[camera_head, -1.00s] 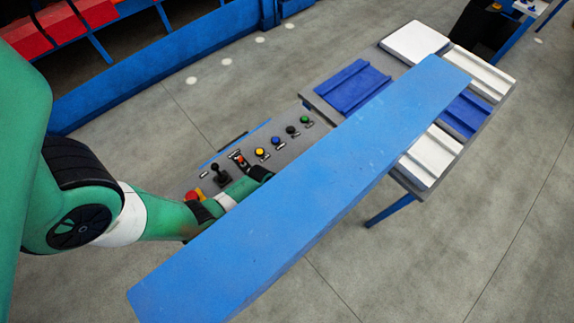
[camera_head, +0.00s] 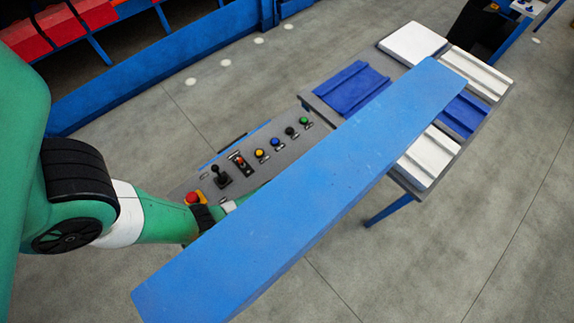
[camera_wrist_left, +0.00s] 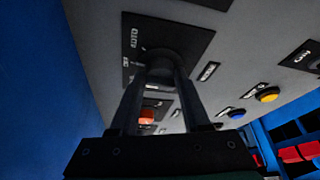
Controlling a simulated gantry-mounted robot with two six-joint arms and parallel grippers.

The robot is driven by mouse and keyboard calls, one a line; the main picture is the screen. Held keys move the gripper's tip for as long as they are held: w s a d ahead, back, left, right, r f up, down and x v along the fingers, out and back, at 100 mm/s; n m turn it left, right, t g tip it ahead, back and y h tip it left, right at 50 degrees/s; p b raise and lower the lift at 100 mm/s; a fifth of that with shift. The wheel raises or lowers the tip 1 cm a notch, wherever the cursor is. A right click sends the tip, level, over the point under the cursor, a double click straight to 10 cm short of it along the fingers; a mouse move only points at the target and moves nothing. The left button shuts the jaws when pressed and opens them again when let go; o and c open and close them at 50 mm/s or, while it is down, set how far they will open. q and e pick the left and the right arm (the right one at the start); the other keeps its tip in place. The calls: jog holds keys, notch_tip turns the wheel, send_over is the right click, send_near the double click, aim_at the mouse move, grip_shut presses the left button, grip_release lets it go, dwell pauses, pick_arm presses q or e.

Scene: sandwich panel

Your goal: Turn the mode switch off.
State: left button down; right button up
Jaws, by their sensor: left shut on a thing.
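The mode switch (camera_wrist_left: 165,60) is a dark round knob on a black plate in the left wrist view. White lettering on the plate includes AUTO; the rest is partly covered or hard to read. My left gripper (camera_wrist_left: 163,77) is shut on the knob, with one finger on either side. Which position the knob points to cannot be told. In the head view a blue beam hides the switch and the left gripper's fingers; only my left wrist shows beside the panel (camera_head: 262,174). My right gripper is not in view.
The panel also carries a red emergency button (camera_head: 193,198), a black joystick (camera_head: 220,175), a red rocker (camera_head: 239,161) and several coloured buttons, such as a yellow one (camera_head: 260,154). The blue beam (camera_head: 310,190) crosses above the panel's near side. A table with blue and white pieces stands behind.

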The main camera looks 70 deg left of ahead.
pick_arm(q)
jog(key=shift+n, duration=0.4)
jog(key=shift+c, duration=1.9)
grip_release()
jog(key=shift+r, duration=0.1)
jog(key=p+v, duration=0.9)
jog(key=v, duration=0.2)
jog(key=shift+d+r+p, duration=0.15)
jog(key=shift+r+p, duration=0.05)
jog(key=shift+p, duration=0.1)
